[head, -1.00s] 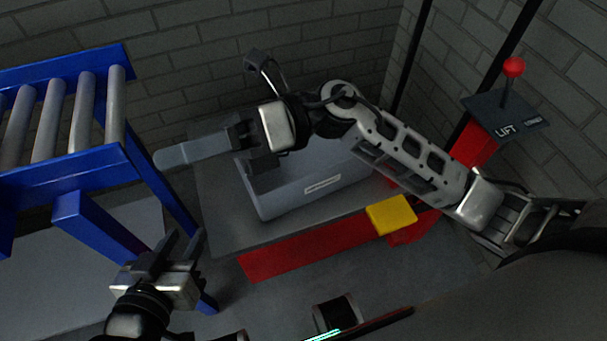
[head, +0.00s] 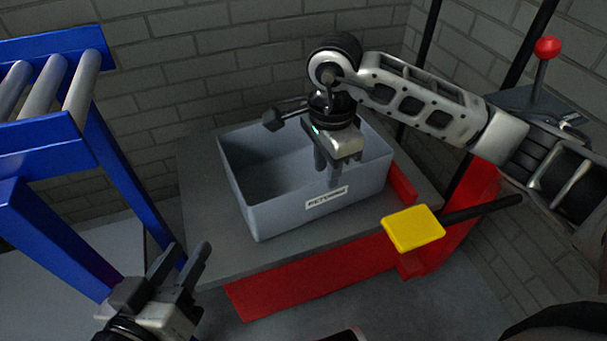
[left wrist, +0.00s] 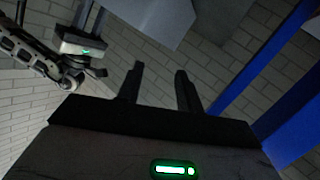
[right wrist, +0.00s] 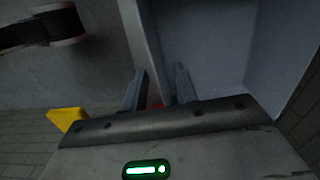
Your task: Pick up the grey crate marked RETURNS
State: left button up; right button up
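The grey crate (head: 285,212) sits on a grey platform in the head view. It is open-topped and looks empty where I can see inside. A white label (head: 326,198) with small, hard-to-read lettering is on its front wall. My right gripper (head: 328,178) points down at that wall, above the label. In the right wrist view its fingers (right wrist: 158,88) are apart, with the crate's pale wall (right wrist: 143,40) running between them. Contact cannot be told. My left gripper (head: 182,262) is open and empty, low at the left, apart from the crate. Its spread fingers (left wrist: 158,85) also show in the left wrist view.
The grey platform (head: 210,250) has a red front and a yellow pedal-like block (head: 413,228). A blue roller conveyor (head: 60,150) stands at the left. A red-knobbed lever (head: 547,48) is at the right. A brick wall (head: 200,60) closes the back.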

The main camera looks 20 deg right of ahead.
jog(key=f, duration=0.2)
jog(key=f+b, duration=0.1)
jog(key=f, duration=0.2)
jog(key=f+b, duration=0.1)
jog(key=f, duration=0.1)
jog(key=shift+s+f, duration=0.15)
jog(key=shift+s, duration=0.1)
jog(key=shift+d, duration=0.1)
grip_shut()
pick_arm(q)
jog(key=shift+w+d+r+n+t+h, duration=0.15)
jog(key=shift+d+r+n+t+h, duration=0.25)
jog(key=shift+r+n+h, duration=0.15)
